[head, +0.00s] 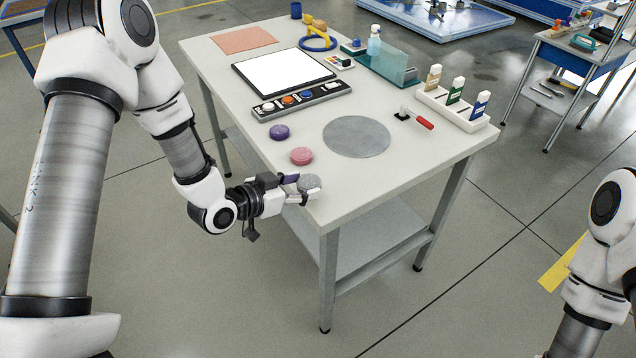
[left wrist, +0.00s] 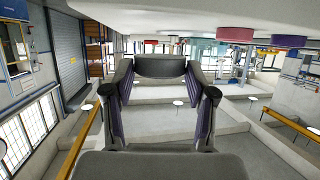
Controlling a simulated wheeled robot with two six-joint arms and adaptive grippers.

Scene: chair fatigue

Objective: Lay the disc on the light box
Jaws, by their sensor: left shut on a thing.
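My left gripper (head: 294,189) is at the near left corner of the table, shut on a grey disc (head: 308,182). In the left wrist view a dark grey rounded piece, which looks like this disc (left wrist: 160,66), sits between the fingertips. I cannot tell whether the disc touches the tabletop. The light box (head: 284,71), a bright white panel in a dark frame, lies farther back on the table with nothing on it. A pink disc (head: 301,156) and a purple disc (head: 279,132) lie between the gripper and the light box. My right gripper is out of view.
A button panel (head: 325,91) lies before the light box on the table (head: 255,110). A round grey plate (head: 357,137), a red-handled tool (head: 424,122) and a white rack of bottles (head: 433,99) are to the right. An orange mat (head: 243,39) and blue ring (head: 318,44) lie behind.

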